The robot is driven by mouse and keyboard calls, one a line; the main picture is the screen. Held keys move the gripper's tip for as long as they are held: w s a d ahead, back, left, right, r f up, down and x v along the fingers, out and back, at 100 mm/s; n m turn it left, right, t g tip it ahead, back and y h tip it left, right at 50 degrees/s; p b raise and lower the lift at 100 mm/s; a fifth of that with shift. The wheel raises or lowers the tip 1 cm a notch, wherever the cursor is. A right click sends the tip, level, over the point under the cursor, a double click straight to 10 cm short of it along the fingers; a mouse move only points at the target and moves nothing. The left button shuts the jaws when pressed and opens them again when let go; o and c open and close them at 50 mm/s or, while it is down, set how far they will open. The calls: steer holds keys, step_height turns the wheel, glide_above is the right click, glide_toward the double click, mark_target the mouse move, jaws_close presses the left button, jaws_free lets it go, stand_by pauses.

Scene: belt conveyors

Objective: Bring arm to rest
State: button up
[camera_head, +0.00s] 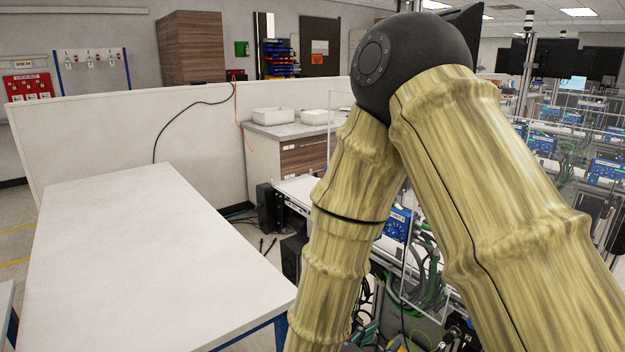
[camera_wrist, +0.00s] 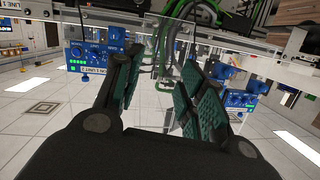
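My arm (camera_head: 480,180) fills the right half of the head view. It is bent, with a dark round joint (camera_head: 385,65) at the top and pale yellow, wood-like links running down on both sides. The gripper end is out of sight in the head view. In the wrist view my gripper (camera_wrist: 162,62) has two dark fingers with green pads standing apart. Nothing shows between the pads in front of the fingers, so it is open and empty.
A bare white table (camera_head: 140,260) stands at left, clear on top. A low white partition (camera_head: 100,135) runs behind it. A counter (camera_head: 290,128) with white bins stands beyond. Conveyor equipment with green cables (camera_head: 425,275) lies behind my arm. Blue control boxes (camera_wrist: 90,57) show in the wrist view.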

steer(key=s+d+f+n+g+y, duration=0.2)
steer(key=f+n+y, duration=0.1)
steer(key=f, duration=0.8)
steer(key=s+d+f+n+g+y, duration=0.15)
steer(key=f+y, duration=0.25)
steer(key=f, duration=0.7)
steer(key=s+d+f+n+g+y, duration=0.2)
steer(key=s+f, duration=0.5)
steer(key=s, duration=0.4)
steer(key=s+d+f+n+g+y, duration=0.2)
steer(key=s+f, duration=0.6)
steer(key=s, duration=0.4)
steer(key=d+n+g, duration=0.1)
steer(key=d+g, duration=0.1)
steer(key=g, duration=0.1)
steer(key=shift+s+d+f+n+g, duration=0.2)
steer(key=shift+f+n+g, duration=0.05)
steer(key=shift+n+g, duration=0.1)
